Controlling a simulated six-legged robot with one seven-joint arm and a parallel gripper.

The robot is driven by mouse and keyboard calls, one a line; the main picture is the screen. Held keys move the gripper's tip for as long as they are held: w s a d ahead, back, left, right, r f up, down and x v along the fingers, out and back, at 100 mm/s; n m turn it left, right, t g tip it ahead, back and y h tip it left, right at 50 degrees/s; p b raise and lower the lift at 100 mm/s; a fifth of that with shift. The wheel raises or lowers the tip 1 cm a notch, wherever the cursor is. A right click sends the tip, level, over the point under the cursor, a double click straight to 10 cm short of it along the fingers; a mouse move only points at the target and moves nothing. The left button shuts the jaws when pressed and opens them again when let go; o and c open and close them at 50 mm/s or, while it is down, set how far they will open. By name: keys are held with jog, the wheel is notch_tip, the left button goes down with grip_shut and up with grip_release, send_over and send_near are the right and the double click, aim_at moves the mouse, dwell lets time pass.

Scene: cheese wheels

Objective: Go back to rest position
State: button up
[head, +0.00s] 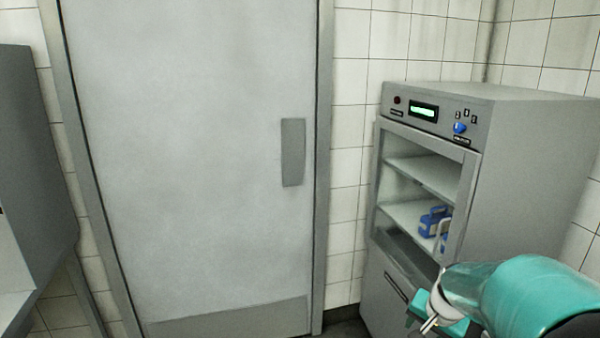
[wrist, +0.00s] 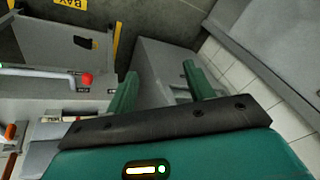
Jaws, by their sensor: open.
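My gripper (head: 432,318) is at the lower right of the head view, at the end of my teal arm, in front of the lower part of the grey cabinet. In the wrist view its two green fingers (wrist: 160,82) stand apart with nothing between them. The gripper is open and empty. It appears tilted in the wrist view. Part of it is hidden by my arm in the head view.
A grey cabinet (head: 535,140) with shelves and a blue object (head: 432,221) inside stands at right. A grey door (head: 190,150) fills the middle. The wrist view shows a red knob (wrist: 86,79), yellow floor marks and grey furniture. Grey equipment (head: 30,150) stands at far left.

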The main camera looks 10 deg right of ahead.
jog(key=s+a+r+n, duration=0.5)
jog(key=s+a, duration=0.1)
jog(key=a, duration=0.4)
jog(key=s+a+r+n+t, duration=0.1)
jog(key=s+a+r+n, duration=0.4)
jog(key=a, duration=0.6)
jog(key=shift+s+r+y, duration=0.4)
jog(key=shift+s+r, duration=0.3)
jog(key=shift+s, duration=0.45)
jog(key=c, duration=0.4)
jog(key=shift+o, duration=0.2)
jog(key=shift+d, duration=0.1)
jog(key=shift+d, duration=0.1)
